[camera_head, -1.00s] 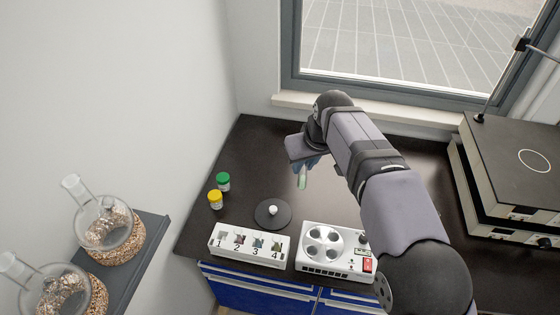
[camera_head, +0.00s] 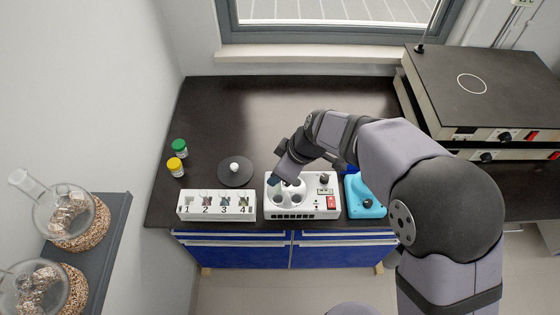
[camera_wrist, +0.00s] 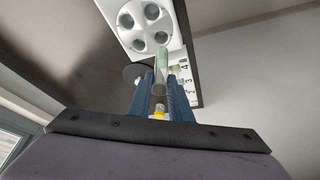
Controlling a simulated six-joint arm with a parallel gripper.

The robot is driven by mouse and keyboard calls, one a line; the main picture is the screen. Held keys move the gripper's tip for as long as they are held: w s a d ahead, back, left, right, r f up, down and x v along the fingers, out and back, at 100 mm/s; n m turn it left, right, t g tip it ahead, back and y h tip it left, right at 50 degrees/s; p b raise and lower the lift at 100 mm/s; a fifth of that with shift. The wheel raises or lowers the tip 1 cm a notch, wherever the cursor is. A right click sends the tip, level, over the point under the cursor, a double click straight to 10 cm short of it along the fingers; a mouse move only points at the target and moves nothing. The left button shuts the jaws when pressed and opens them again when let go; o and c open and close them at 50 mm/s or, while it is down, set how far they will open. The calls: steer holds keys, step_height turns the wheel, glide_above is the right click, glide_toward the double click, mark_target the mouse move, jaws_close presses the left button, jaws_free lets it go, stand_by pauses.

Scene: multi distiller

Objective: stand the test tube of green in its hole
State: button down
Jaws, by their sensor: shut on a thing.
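My gripper (camera_head: 280,182) is shut on the green test tube, which shows between my blue fingers in the wrist view (camera_wrist: 161,62). The tube points away from the palm, its far end overlapping the edge of the white device (camera_wrist: 127,31) with several round holes. In the head view the gripper is over the left side of that device (camera_head: 331,187). The tube is mostly hidden there. I cannot tell whether its end is above a hole or beside one. The holes in the wrist view look empty.
A white rack (camera_head: 216,213) numbered 1 to 4 stands left of the device. A black disc (camera_head: 246,178), a green-capped jar (camera_head: 179,148) and a yellow-capped jar (camera_head: 175,167) are behind it. A teal device (camera_head: 372,209) stands to the right. The back of the table is clear.

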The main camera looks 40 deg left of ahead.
mark_target(278, 189)
steer(key=shift+w+a+n+g, duration=0.2)
steer(key=shift+a+n+g, duration=0.1)
steer(key=shift+n, duration=1.2)
steer(key=shift+f+b, duration=1)
steer(key=shift+f, duration=1.2)
steer(key=shift+b, duration=0.35)
steer(key=shift+f, duration=0.15)
steer(key=shift+f+b, duration=2.15)
steer(key=shift+b, duration=0.2)
